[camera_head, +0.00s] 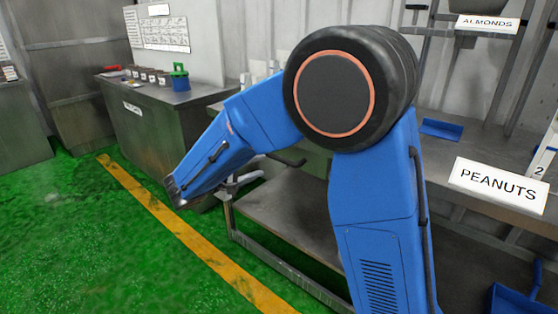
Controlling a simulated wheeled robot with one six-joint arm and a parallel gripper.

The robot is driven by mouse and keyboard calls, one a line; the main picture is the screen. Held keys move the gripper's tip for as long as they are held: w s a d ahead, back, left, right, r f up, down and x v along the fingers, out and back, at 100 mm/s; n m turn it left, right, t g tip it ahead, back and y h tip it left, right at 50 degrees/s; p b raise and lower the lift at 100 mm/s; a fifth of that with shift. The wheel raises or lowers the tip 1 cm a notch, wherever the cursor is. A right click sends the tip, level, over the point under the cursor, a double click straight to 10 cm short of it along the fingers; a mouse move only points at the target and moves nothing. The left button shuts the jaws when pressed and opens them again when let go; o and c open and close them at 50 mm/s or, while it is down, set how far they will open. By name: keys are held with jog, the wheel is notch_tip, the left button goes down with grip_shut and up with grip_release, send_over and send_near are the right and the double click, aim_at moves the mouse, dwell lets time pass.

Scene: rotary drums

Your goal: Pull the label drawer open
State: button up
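A metal cabinet (160,128) stands at the back left. A small white label (132,107) is on its front, too small to read surely. No drawer edge or handle is clear there, and I cannot tell whether a drawer is open. My blue arm reaches down and left across the view. Its dark end, where my gripper (176,191) is, hangs in front of the cabinet's lower right part, seemingly apart from it. The fingers are not clear, and I see nothing held.
Several small pots (147,76) and a green-and-blue container (180,77) stand on the cabinet. A metal bench (275,222) with a lower shelf is behind my arm. A PEANUTS sign (497,184) is at right. Green floor (90,240) with a yellow line is clear at left.

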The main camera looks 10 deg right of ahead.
aim_at(278, 160)
jog(key=x, duration=1.2)
jog(key=shift+d, duration=0.15)
jog(key=shift+c, duration=0.4)
grip_shut()
